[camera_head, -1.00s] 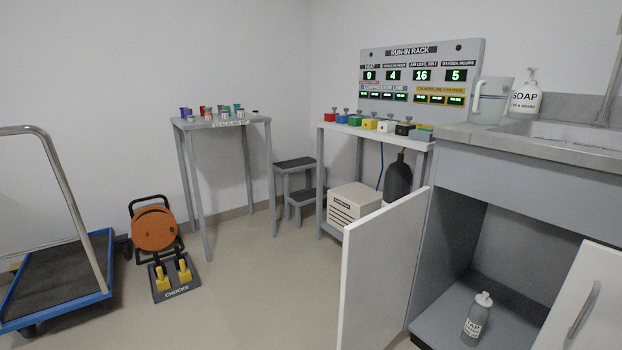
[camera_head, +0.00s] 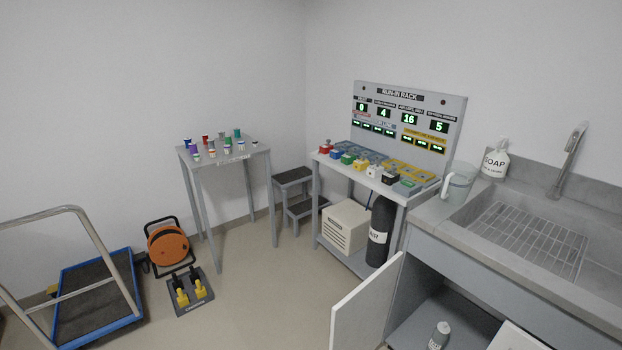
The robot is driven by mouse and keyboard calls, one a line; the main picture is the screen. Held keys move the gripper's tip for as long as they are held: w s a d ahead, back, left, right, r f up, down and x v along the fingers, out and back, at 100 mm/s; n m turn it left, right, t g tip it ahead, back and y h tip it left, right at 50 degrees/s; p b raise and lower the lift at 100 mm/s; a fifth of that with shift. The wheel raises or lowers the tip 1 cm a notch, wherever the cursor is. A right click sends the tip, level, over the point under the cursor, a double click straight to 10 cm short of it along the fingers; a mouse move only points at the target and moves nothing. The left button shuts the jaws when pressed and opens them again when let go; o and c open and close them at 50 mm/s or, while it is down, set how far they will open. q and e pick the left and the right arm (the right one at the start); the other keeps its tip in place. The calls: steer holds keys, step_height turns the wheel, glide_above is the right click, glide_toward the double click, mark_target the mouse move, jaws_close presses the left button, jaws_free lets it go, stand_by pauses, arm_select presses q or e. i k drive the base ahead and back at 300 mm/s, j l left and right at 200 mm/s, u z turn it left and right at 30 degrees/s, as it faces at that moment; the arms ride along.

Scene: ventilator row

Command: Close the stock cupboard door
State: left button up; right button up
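Under the sink counter at the right is a grey cupboard (camera_head: 404,289) with its front open. A white door (camera_head: 366,308) stands swung out from its left side, and its lower part is cut off by the frame's bottom edge. Another white panel (camera_head: 515,338) shows only its top corner at the bottom right. A bottle (camera_head: 440,335) with a label stands inside the cupboard. I cannot tell from the picture whether this is the stock cupboard. Neither of my grippers is in view.
The run-in rack table (camera_head: 397,188) stands left of the sink (camera_head: 525,245), with an off-white box (camera_head: 346,227) and dark cylinder (camera_head: 380,232) below. A step stool (camera_head: 293,178), small table (camera_head: 190,160), orange reel (camera_head: 168,247), chocks (camera_head: 190,290) and blue trolley (camera_head: 139,313) stand leftward. Open floor lies in the middle.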

mark_target(358, 321)
steer(key=i+z, duration=0.1)
steer(key=z, duration=0.95)
steer(key=i+j+z, duration=0.15)
steer(key=j+z, duration=0.65)
steer(key=j, duration=0.25)
steer(key=j+z, duration=0.35)
steer(key=j, duration=0.2)
steer(key=i, duration=0.05)
